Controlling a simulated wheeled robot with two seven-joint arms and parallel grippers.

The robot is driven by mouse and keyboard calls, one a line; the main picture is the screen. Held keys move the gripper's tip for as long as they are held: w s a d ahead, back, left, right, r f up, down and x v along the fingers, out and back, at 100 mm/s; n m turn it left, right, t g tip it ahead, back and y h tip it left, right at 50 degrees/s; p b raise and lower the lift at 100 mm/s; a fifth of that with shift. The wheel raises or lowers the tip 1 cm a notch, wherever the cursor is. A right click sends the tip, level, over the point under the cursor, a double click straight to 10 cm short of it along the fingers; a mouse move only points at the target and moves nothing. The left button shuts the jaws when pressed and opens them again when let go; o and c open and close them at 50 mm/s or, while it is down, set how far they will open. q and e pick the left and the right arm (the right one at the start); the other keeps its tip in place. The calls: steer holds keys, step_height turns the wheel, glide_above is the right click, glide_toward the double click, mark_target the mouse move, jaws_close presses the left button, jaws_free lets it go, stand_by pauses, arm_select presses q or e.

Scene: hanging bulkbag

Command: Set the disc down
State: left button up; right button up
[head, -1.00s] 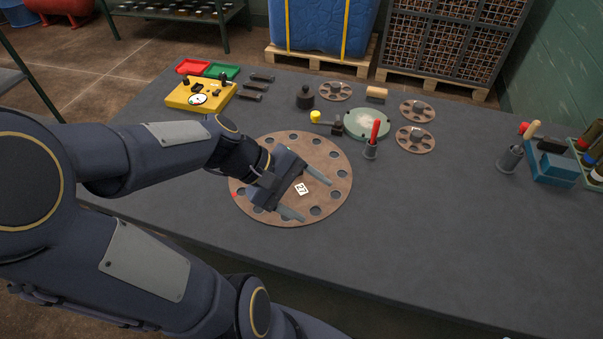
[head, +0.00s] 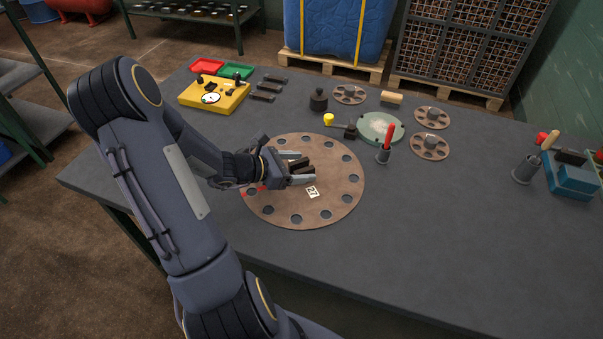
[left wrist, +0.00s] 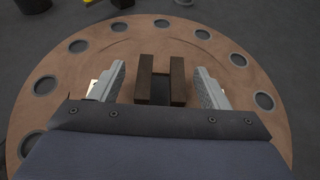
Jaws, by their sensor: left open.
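The disc (head: 335,172) is a large round brown plate with a ring of holes near its rim and a white label marked 27. It lies flat on the grey table. A dark brown two-bar grip (head: 298,170) stands at its middle. My left gripper (head: 305,168) is open over the disc, with its fingers on either side of the grip. In the left wrist view (left wrist: 160,72), a gap shows between each finger and the grip's two brown bars (left wrist: 161,80). My right gripper is not in view.
A red-handled tool in a grey cup (head: 384,152) and a pale green round plate (head: 381,127) stand beyond the disc. Small brown discs (head: 429,146) lie further right. A yellow box (head: 214,95) is at the back left. The table's front right is clear.

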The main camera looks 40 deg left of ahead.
arm_select(q)
steer(key=shift+w+d+f, duration=0.15)
steer(key=shift+w+d, duration=0.1)
steer(key=shift+w, duration=0.15)
jaws_close()
